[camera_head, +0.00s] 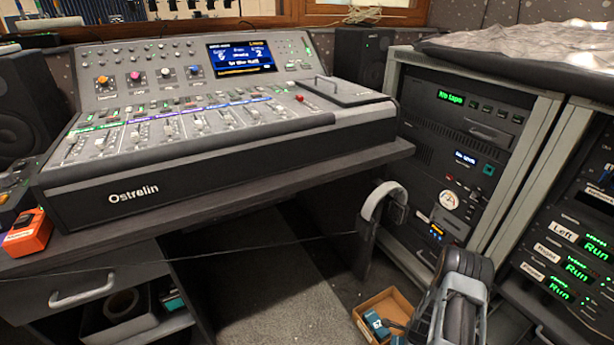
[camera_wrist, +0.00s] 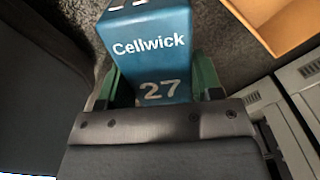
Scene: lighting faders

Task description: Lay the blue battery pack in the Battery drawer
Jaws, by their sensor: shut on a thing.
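The blue battery pack (camera_wrist: 150,45) fills the middle of the wrist view, with "Cellwick" and "27" in white on its face. My gripper (camera_wrist: 158,80) is shut on it, with a green finger along each side. In the head view my dark wrist and arm show at the lower right; the fingertips cannot be made out there. Blue-teal items (camera_head: 376,323) show at the cardboard box; I cannot tell whether one is the held pack. I can read no "Battery" label on any drawer.
An open cardboard box (camera_head: 384,303) lies on the carpet, also in the wrist view (camera_wrist: 268,22). The rack (camera_head: 460,150) stands behind it, headphones (camera_head: 385,200) hang nearby. The desk has a handled drawer (camera_head: 82,290) at left, below the mixing console (camera_head: 190,160). Carpet is clear left of the box.

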